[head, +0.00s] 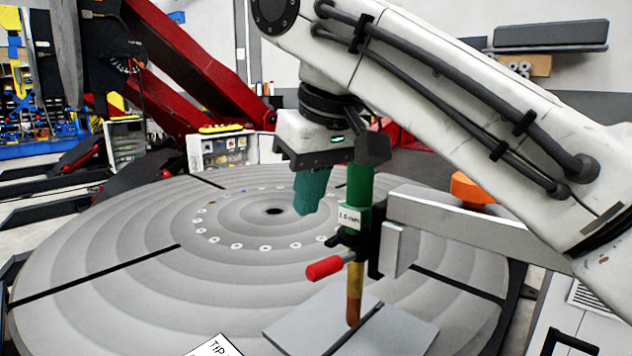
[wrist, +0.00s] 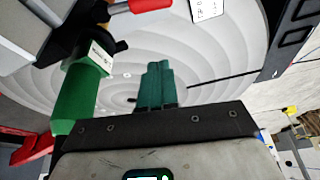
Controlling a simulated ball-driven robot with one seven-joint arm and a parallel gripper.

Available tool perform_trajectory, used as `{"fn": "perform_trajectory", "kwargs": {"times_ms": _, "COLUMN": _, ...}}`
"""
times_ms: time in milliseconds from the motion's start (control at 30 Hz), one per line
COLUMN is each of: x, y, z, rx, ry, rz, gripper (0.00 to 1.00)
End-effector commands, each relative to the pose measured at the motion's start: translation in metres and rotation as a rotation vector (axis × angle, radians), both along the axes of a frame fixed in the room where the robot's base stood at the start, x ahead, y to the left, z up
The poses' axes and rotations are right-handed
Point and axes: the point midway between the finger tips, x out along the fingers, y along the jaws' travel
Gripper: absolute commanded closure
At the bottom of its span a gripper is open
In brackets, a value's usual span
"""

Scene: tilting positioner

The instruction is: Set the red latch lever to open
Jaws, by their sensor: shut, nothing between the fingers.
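The red latch lever (head: 325,267) sticks out to the left, roughly level, from a black clamp around a green and orange rod. In the wrist view the lever (wrist: 150,5) is cut off by the top edge. My gripper (head: 306,208) has teal fingers pointing down. It is above and behind the lever and left of the green rod (head: 359,186), apart from the lever. In the wrist view my gripper (wrist: 158,66) has its fingers together with nothing between them. No open or closed marking for the lever is readable.
A large round grey table (head: 110,235) with ringed grooves and dark slots lies below. A grey bar (head: 455,212) holds the clamp from the right, with an orange knob (head: 473,188) on it. A flat grey plate (head: 300,325) lies under the rod. The table's left side is clear.

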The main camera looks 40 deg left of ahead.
Motion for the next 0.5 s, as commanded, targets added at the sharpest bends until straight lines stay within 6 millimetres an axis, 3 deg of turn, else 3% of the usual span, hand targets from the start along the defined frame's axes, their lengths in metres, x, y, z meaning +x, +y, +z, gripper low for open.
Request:
{"fn": "perform_trajectory", "kwargs": {"times_ms": 267, "x": 0.005, "y": 0.018, "z": -0.054, "rx": -0.002, "ry": 0.001, "rz": 0.0, "gripper": 1.0}}
{"fn": "perform_trajectory", "kwargs": {"times_ms": 500, "x": -0.002, "y": -0.009, "z": -0.058, "rx": 0.0, "ry": -0.003, "rz": 0.001, "gripper": 1.0}}
